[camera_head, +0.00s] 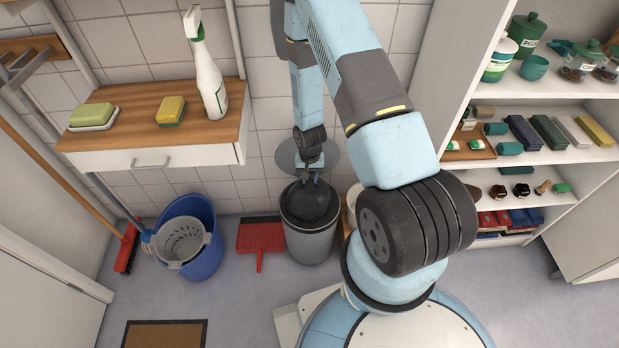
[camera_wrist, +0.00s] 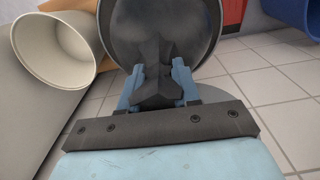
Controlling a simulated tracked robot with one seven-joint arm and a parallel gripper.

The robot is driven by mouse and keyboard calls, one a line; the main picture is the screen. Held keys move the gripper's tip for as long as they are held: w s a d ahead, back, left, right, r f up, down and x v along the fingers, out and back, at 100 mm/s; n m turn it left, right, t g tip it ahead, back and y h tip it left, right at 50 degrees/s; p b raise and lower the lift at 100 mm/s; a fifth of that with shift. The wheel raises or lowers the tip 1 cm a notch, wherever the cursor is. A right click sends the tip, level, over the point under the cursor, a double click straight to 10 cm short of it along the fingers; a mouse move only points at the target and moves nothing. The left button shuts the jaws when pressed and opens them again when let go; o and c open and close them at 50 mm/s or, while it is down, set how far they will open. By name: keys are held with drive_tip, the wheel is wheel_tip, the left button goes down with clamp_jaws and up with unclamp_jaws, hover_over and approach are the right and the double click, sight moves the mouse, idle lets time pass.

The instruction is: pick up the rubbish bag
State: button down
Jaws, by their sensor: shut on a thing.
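The dark grey rubbish bag (camera_head: 309,205) sits in the mouth of a grey cylindrical bin (camera_head: 309,242) on the floor by the tiled wall. In the wrist view the bag (camera_wrist: 155,48) fills the bin's opening, and its gathered top stands up between my fingers. My gripper (camera_wrist: 157,88) is shut on that gathered top, one blue finger on each side. In the head view my gripper (camera_head: 312,178) reaches down over the bin from above. The lower part of the bag is hidden inside the bin.
A red dustpan (camera_head: 261,237) and a blue bucket (camera_head: 205,262) stand left of the bin. A wooden-topped counter (camera_head: 140,132) with a spray bottle (camera_head: 206,75) is above them. White shelves (camera_head: 520,187) stand at the right. A cream container (camera_wrist: 52,48) shows beside the bin in the wrist view.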

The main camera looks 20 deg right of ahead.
drive_tip(key=shift+r, duration=0.15)
drive_tip(key=shift+r, duration=1.9)
drive_tip(key=shift+r, duration=2)
drive_tip(key=shift+r, duration=2)
